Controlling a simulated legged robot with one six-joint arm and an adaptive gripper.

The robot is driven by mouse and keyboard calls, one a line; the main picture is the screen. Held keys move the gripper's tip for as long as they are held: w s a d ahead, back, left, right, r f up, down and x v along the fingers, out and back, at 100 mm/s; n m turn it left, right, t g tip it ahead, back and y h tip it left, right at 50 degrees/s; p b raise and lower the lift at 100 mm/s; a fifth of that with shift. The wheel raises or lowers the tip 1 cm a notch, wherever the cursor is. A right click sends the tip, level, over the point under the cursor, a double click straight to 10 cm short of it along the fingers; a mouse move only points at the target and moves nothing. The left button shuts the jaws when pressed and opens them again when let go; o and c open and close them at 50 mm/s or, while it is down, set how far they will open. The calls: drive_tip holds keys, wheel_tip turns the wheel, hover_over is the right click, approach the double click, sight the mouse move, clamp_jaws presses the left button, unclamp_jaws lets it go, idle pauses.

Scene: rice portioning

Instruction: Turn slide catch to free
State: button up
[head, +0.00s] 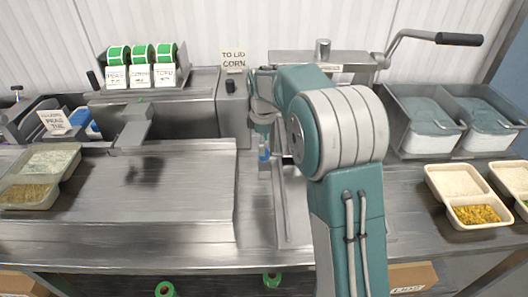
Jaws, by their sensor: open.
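My gripper (263,138) points down near the centre of the head view, at the end of my teal and grey arm. Its fingers are small here and partly hidden by the arm; they are open. A small blue-topped piece (264,153) on a grey base is right below the fingertips, at the left edge of a metal rail by the steel work surface. It looks like the slide catch, but its turned position is too small to read. I cannot tell whether the fingers touch it.
A steel press with a black-handled lever (459,39) stands behind my arm. Steel bins (412,149) and food trays (452,222) are at right. A label machine with green rolls (141,53) and filled trays (40,192) are at left. The flat steel plate (190,200) is clear.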

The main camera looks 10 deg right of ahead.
sight(267, 151)
drive_tip(key=f, duration=0.2)
drive_tip(key=shift+a+f, duration=0.3)
drive_tip(key=shift+a, duration=0.05)
drive_tip(key=shift+d+f, duration=0.2)
drive_tip(key=shift+f, duration=0.1)
drive_tip(key=shift+d+f, duration=0.15)
drive_tip(key=shift+d, duration=0.55)
drive_tip(key=shift+a, duration=0.5)
clamp_jaws()
